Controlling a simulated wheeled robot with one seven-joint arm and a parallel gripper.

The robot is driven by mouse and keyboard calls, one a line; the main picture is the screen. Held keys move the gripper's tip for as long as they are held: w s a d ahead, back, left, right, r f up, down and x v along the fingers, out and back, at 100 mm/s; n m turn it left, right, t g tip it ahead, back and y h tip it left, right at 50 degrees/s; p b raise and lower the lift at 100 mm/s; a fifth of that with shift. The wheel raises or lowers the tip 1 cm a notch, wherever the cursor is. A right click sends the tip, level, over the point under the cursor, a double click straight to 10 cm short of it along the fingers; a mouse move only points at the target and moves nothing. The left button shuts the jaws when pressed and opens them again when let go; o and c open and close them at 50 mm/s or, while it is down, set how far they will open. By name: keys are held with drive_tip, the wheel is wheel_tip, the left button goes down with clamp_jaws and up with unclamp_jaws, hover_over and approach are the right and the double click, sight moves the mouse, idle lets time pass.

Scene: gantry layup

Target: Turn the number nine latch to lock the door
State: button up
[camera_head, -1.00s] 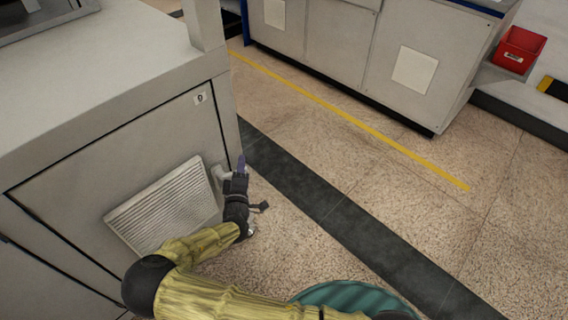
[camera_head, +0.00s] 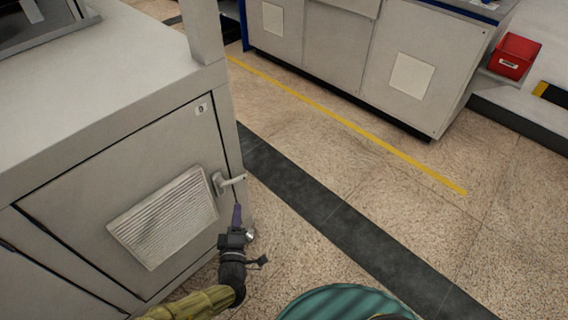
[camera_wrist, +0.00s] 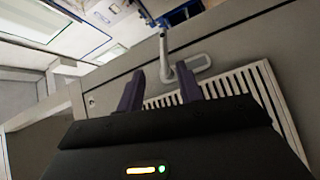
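The grey cabinet door (camera_head: 130,170) carries a small number label (camera_head: 201,109), too small to read surely, and sits in its frame with a dark gap around it. The latch (camera_head: 229,182) is a light grey lever on an oblong plate at the door's right edge. In the head view its lever points right, across the edge towards the post. My gripper (camera_head: 237,212) is just below the latch, apart from it. In the wrist view my gripper (camera_wrist: 160,78) shows two purple fingers spread apart and empty, with the latch (camera_wrist: 165,50) beyond them.
A louvred vent panel (camera_head: 163,218) sticks out of the door left of the latch. It shows in the wrist view (camera_wrist: 240,85) behind the fingers. A second cabinet (camera_head: 340,60) and a red bin (camera_head: 513,55) stand at the back. The floor to the right is clear.

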drive_tip(key=w+d+r+m+g+h+p, duration=0.1)
drive_tip(key=d+r+m+g+p, duration=0.4)
drive_tip(key=r+p, duration=0.3)
drive_tip(key=w+d+r+m+g+h+p, duration=0.1)
drive_tip(key=w+d+r+m+g+p, duration=0.1)
drive_tip(key=d+r+m+g+p, duration=0.4)
wheel_tip(320, 180, up, 6)
drive_tip(key=d+g+p, duration=0.1)
drive_tip(key=d+p, duration=0.1)
drive_tip(key=p, duration=0.1)
drive_tip(key=shift+f+h, duration=0.25)
drive_tip(key=shift+h, duration=0.05)
